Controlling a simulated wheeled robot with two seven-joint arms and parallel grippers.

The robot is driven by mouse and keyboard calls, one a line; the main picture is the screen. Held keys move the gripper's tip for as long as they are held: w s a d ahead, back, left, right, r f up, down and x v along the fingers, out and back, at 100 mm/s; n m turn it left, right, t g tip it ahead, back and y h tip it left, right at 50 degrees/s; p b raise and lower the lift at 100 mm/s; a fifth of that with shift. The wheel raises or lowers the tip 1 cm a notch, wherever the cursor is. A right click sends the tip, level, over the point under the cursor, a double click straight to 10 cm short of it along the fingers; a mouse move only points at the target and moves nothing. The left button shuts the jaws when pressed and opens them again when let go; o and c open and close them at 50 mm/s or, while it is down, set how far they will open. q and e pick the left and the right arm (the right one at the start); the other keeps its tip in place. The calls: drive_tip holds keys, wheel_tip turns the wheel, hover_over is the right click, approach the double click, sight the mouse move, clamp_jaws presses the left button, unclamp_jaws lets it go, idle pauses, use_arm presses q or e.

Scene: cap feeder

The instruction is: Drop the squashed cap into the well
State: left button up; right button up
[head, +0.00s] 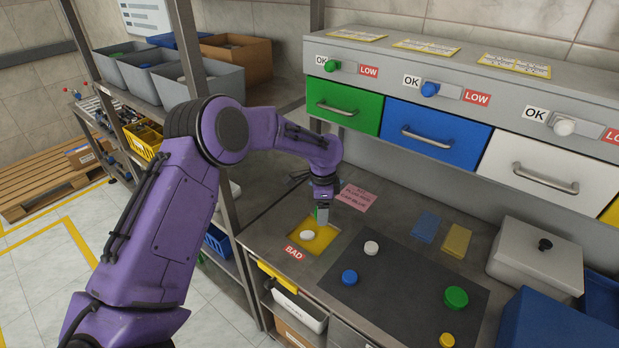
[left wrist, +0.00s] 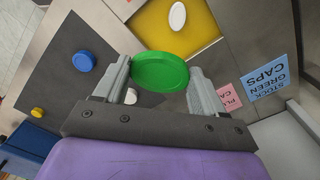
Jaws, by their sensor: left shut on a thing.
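My left gripper (head: 322,214) is shut on a green cap (left wrist: 160,72), which looks oval between the two fingers in the left wrist view. In the head view only a green sliver of it shows at the fingers. The gripper is over the right part of the yellow-floored well (head: 325,240), near its back edge; the cap looks above the floor. A white oval cap (head: 307,235) lies in the well, and it also shows in the left wrist view (left wrist: 177,16). A red BAD label (head: 295,253) is at the well's front edge. My right gripper is not in view.
A dark mat (head: 400,290) right of the well carries white (head: 371,248), blue (head: 349,277), green (head: 456,297) and yellow (head: 447,340) caps. A shelf post (head: 232,150) stands left of the well. Drawers (head: 430,130) line the back. A lidded grey box (head: 540,257) is at right.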

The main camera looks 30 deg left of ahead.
use_arm(q)
drive_tip(key=a, duration=0.1)
drive_tip(key=a+m, duration=0.1)
drive_tip(key=a, duration=0.1)
drive_tip(key=a+m+p, duration=0.1)
drive_tip(key=a, duration=0.1)
drive_tip(key=shift+w, duration=0.4)
drive_tip(key=shift+s+d+f+b, duration=0.1)
drive_tip(key=shift+f+b, duration=0.2)
drive_tip(key=shift+f, duration=0.35)
wheel_tip(320, 180, down, 5)
drive_tip(key=b, duration=0.3)
drive_tip(key=shift+r, duration=0.15)
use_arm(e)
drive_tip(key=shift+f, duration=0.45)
use_arm(q)
drive_tip(key=shift+r, duration=0.1)
drive_tip(key=o, duration=1.1)
drive_tip(key=shift+r, duration=0.1)
